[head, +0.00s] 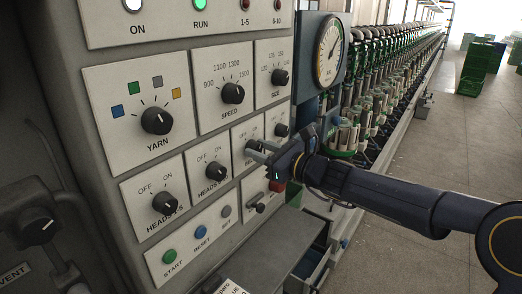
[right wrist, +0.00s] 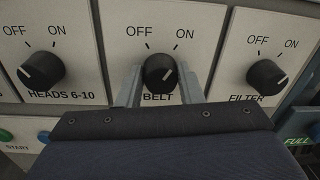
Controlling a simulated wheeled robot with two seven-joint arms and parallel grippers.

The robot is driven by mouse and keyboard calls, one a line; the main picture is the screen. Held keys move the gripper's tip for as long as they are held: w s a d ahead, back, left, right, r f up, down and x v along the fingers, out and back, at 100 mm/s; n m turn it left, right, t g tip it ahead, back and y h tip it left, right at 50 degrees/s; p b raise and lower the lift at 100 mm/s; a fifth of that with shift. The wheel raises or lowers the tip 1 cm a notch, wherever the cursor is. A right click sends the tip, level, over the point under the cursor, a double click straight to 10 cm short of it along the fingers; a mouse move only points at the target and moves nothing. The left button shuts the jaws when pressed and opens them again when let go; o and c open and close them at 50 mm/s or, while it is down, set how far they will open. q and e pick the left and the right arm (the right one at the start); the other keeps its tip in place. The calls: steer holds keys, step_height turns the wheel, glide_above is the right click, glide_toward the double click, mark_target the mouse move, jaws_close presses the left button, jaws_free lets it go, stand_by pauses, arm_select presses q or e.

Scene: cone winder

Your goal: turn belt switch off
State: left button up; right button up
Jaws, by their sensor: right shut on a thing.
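The belt switch is a black round knob (right wrist: 160,73) on a pale plate lettered BELT, with OFF at its upper left and ON at its upper right. Its white mark sits right of the knob's middle, toward the ON side. In the right wrist view the two grey fingers of my right gripper (right wrist: 161,84) stand left and right of the knob, shut on it. In the head view my right gripper (head: 262,152) reaches the panel from the right and partly hides the belt plate. My left gripper is not in view.
The heads 6-10 knob (right wrist: 41,70) is left of the belt knob and the filter knob (right wrist: 267,75) is right of it. A red button (head: 277,186) is just below my right gripper. An open drawer (head: 313,262) juts out lower down.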

steer(key=shift+f+n+b, duration=0.2)
steer(key=shift+n+b, duration=0.3)
steer(key=shift+b, duration=0.4)
steer(key=shift+n+y+b, duration=0.3)
steer(key=shift+n+b, duration=5.3)
steer(key=shift+b, duration=0.3)
steer(key=o, duration=1)
steer(key=shift+s, duration=0.1)
